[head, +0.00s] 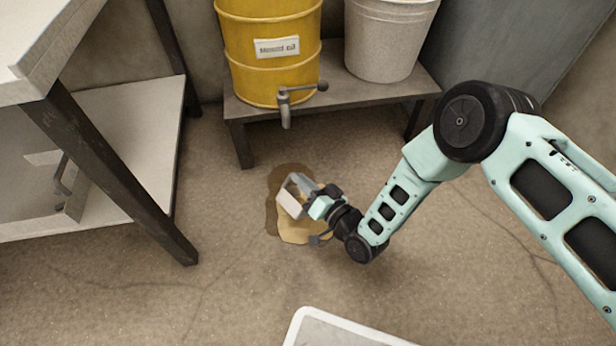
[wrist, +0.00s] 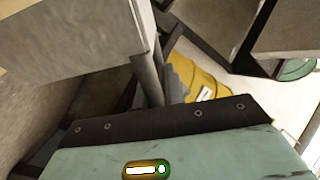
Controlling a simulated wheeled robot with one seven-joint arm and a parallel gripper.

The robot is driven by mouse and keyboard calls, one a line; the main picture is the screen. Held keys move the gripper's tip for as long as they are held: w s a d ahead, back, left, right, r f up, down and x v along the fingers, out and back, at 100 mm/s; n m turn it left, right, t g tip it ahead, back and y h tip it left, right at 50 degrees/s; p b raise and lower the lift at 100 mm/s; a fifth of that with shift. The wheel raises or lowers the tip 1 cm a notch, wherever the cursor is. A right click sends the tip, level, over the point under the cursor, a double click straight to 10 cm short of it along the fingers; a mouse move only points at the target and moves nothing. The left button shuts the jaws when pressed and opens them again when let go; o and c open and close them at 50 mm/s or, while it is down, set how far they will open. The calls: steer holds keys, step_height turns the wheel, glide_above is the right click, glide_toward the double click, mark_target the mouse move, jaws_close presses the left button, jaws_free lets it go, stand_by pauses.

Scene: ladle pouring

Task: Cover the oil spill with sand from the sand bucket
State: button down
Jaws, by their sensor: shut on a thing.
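The dark brown oil spill (head: 284,174) lies on the concrete floor in front of the low bench. A pale tan sand patch (head: 303,231) covers its lower right part; brown still shows at the top and left. My gripper (head: 322,204) is shut on a grey metal scoop (head: 291,199), held tilted over the spill, hiding part of it. The scoop's inside is not clear enough to show whether sand is in it. In the wrist view a large grey surface, apparently the scoop (wrist: 60,45), fills the upper left. A whitish bucket (head: 383,40) stands on the bench; its contents are out of view.
A yellow drum (head: 270,50) with a tap (head: 285,105) stands on the bench (head: 350,97), above and behind the spill. A metal table with a lower shelf (head: 130,120) is at left. A white-rimmed container (head: 300,322) is at the bottom edge. Floor at right is clear.

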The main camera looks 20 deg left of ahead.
mark_target(281, 194)
steer(key=shift+s+a+f+n, duration=0.1)
steer(key=shift+s+a+n, duration=0.25)
steer(key=shift+s+n, duration=0.35)
steer(key=s+a+b, duration=0.1)
steer(key=s+a, duration=0.2)
steer(key=a, duration=0.3)
steer(key=shift+m, duration=0.3)
steer(key=shift+s, duration=0.1)
steer(key=shift+w+d+r+m, duration=0.15)
steer(key=shift+w+d+m, duration=0.2)
steer(key=shift+w+m, duration=0.15)
steer(key=shift+w+d+r+m, duration=0.1)
steer(key=shift+w+d+m, duration=0.2)
steer(key=shift+w+m, duration=0.2)
